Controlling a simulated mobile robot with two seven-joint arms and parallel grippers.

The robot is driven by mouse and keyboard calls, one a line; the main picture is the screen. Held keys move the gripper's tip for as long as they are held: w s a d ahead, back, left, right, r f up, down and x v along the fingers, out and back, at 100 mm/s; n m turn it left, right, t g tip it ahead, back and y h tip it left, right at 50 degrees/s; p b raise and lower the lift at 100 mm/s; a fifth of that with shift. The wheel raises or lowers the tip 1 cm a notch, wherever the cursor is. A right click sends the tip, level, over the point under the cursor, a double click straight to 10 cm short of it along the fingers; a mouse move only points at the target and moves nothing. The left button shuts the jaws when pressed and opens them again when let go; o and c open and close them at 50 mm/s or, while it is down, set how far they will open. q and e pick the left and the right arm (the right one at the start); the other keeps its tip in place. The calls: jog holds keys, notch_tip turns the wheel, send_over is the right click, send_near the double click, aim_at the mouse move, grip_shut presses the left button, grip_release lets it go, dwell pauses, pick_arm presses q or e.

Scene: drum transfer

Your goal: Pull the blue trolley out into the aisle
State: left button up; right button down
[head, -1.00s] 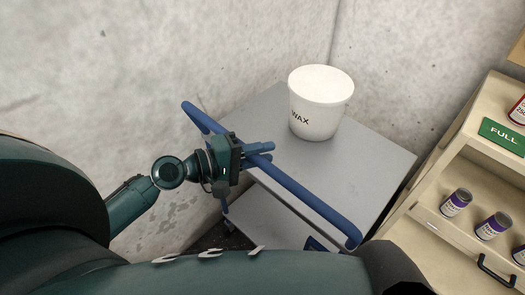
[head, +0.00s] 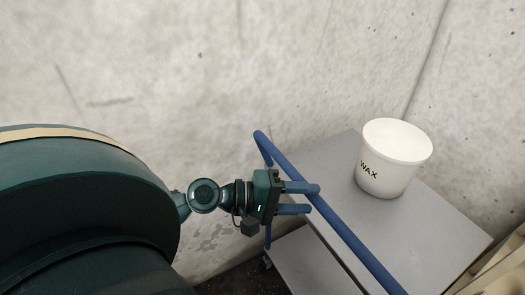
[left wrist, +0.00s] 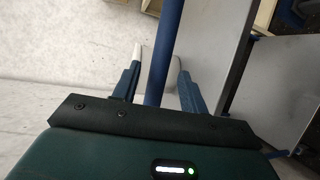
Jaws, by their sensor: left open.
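The trolley (head: 432,228) has a grey top, a lower grey deck and a blue tubular handle (head: 350,240). It stands by the concrete walls in the head view. A white bucket marked WAX (head: 392,160) stands upright on its top. My left gripper (head: 314,199) is open at the handle, its upper finger overlapping the bar in the picture. In the left wrist view the blue handle (left wrist: 166,45) runs between the two spread fingers. Whether a finger touches the bar cannot be told. My right gripper is not in view.
Concrete walls (head: 210,60) rise behind and left of the trolley. A beige shelf unit (head: 503,275) shows at the lower right edge, close to the trolley's right side. A dark floor patch and a castor (head: 265,265) show below the handle.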

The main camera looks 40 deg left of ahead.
pick_arm(q)
jog(key=b+v, duration=0.1)
jog(key=v, duration=0.8)
jog(key=shift+b, duration=0.4)
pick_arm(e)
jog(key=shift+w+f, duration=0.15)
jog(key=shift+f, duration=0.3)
pick_arm(q)
jog(key=shift+d, duration=0.15)
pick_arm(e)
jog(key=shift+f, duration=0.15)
pick_arm(q)
notch_tip(320, 180, down, 12)
jog(key=d+m+g+y+p, duration=0.1)
jog(key=d+m+y+p, duration=0.1)
jog(key=m+y+p, duration=0.25)
jog(key=s+d+f+m+y+p, duration=0.2)
jog(key=d+f+m+y, duration=0.1)
jog(key=d+m, duration=0.6)
jog(key=shift+d+f, duration=0.35)
jog(key=shift+d, duration=0.2)
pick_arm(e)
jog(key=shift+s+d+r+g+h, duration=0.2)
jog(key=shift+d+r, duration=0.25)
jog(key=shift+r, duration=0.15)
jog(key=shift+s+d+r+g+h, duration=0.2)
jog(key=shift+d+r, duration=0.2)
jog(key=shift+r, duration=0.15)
